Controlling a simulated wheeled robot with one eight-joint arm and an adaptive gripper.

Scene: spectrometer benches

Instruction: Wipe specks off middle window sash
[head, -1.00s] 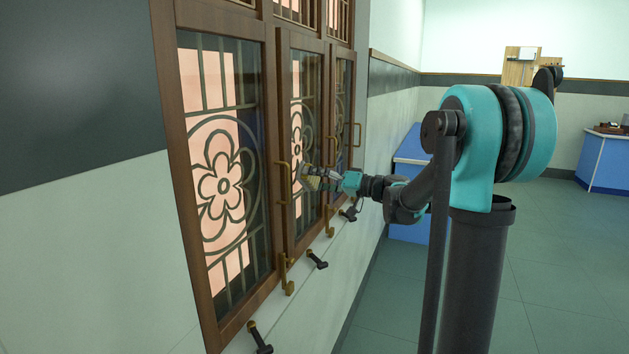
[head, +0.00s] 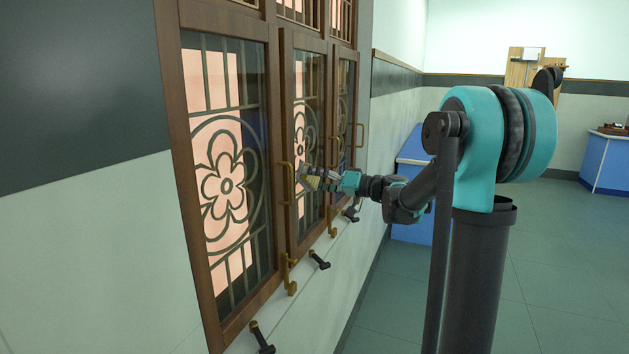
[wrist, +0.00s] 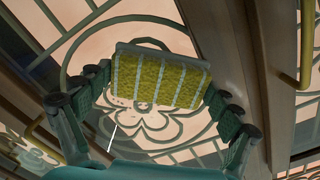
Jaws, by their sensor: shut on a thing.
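The middle window sash (head: 287,150) is a brown wooden frame with a flower-patterned glass pane and a brass handle (head: 288,182). My gripper (head: 322,181) is at the lower half of this sash. In the wrist view my gripper (wrist: 155,105) is shut on a yellow sponge with pale stripes (wrist: 158,78), one finger at each side. The sponge is in front of the flower pattern (wrist: 150,125); I cannot tell whether it touches the glass. Small dark marks show on the pane just below the sponge. The sponge hides part of the pane.
The left sash (head: 225,180) and right sash (head: 345,130) flank the middle one. Brass handles stick out from the frames. Dark stays with knobs (head: 319,260) project below the windows. A blue bench (head: 412,150) stands beyond my arm; the floor at right is clear.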

